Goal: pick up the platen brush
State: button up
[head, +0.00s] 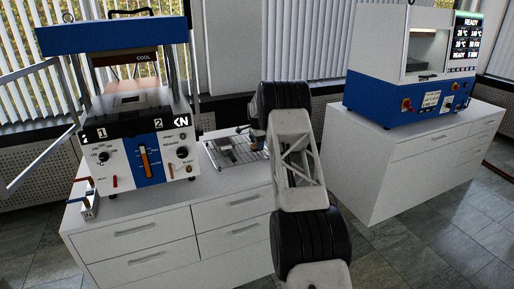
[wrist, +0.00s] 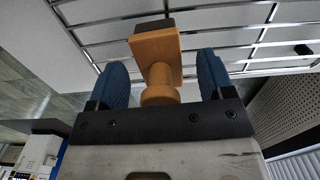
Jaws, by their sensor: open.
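The platen brush (wrist: 158,58) is a wooden block with a round knob and a dark end. In the wrist view it lies between the two blue fingers of my gripper (wrist: 161,70), with a visible gap on each side. My gripper is open and the knob is close to its palm. In the head view a small brown part of the brush (head: 257,142) shows beside my arm, above the wire rack (head: 224,154). My arm hides the rest of it and most of my gripper there.
The rack lies on a white cabinet (head: 229,206), right of a blue and white press (head: 145,150). A small device (head: 88,203) stands at the cabinet's left front. A second blue and white machine (head: 395,100) stands on another cabinet at the right.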

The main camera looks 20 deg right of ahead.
dwell(0.5)
jog(key=c, duration=1)
jog(key=shift+c, duration=0.2)
jog(key=shift+r, duration=0.1)
jog(key=shift+r, duration=1.5)
jog(key=shift+s+r, duration=0.15)
jog(key=shift+r, duration=0.05)
jog(key=shift+s+a+r, duration=0.25)
jog(key=shift+s+a, duration=0.5)
jog(key=shift+s, duration=1.75)
jog(key=shift+s+a+r, duration=0.2)
jog(key=shift+s+a, duration=0.5)
jog(key=shift+s, duration=1.85)
jog(key=shift+s+a+r, duration=0.25)
jog(key=shift+s+a, duration=0.5)
jog(key=shift+s, duration=1.75)
